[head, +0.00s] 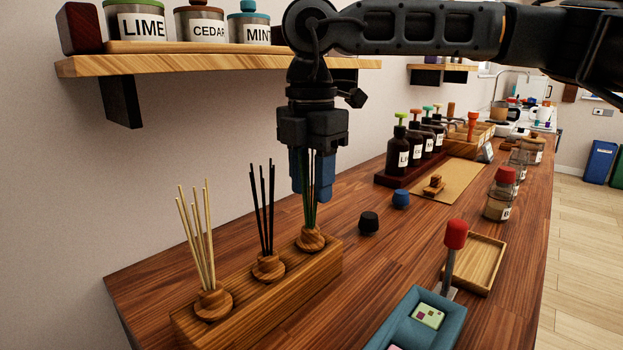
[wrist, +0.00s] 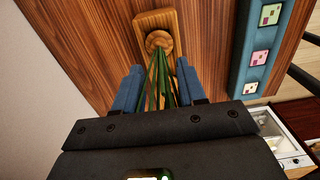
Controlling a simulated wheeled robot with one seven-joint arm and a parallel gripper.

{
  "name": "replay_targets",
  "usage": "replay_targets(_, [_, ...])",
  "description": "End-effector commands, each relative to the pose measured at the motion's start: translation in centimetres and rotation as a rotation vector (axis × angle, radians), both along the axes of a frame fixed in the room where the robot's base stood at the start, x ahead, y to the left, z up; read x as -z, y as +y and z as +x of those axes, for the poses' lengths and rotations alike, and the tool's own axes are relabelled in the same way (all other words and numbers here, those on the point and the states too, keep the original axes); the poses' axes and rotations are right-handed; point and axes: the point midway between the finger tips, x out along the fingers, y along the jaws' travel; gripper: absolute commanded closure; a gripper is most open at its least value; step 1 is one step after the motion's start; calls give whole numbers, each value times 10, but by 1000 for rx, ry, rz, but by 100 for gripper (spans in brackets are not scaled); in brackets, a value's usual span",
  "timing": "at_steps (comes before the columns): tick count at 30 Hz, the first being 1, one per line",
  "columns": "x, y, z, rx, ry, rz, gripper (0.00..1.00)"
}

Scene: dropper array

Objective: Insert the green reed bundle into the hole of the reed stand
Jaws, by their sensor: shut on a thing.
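The green reed bundle (head: 309,212) is between the blue fingers of my gripper (head: 312,190), which is shut on it. Its lower ends meet the rightmost round wooden collar (head: 310,240) of the reed stand (head: 255,305). In the wrist view the green reeds (wrist: 159,75) run from between the fingers (wrist: 158,92) to the collar (wrist: 159,41). I cannot tell how deep the tips are in the hole. The upper part of the bundle is mostly hidden by my gripper. Pale reeds (head: 197,240) and black reeds (head: 263,205) stand in the other two collars.
A wooden shelf (head: 215,62) with labelled jars is above left. A black knob (head: 369,222) and a blue knob (head: 401,198) lie right of the stand. A red-handled tool (head: 455,235), a wooden tray (head: 475,265) and a blue tray (head: 400,318) are at front right. Dropper bottles (head: 403,150) stand behind.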

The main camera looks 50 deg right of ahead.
Motion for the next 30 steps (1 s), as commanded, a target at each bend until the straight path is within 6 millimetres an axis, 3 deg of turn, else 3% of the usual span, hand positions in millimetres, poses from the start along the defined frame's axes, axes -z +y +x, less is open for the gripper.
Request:
replay_targets(7, [2, 0, 0, 0, 0, 0, 86])
replay_targets(8, [2, 0, 0, 0, 0, 0, 59])
replay_targets(17, [2, 0, 0, 0, 0, 0, 30])
replay_targets(25, [0, 0, 0, 0, -1, 0, 30])
replay_targets(30, [-17, -1, 1, 1, -3, -2, 30])
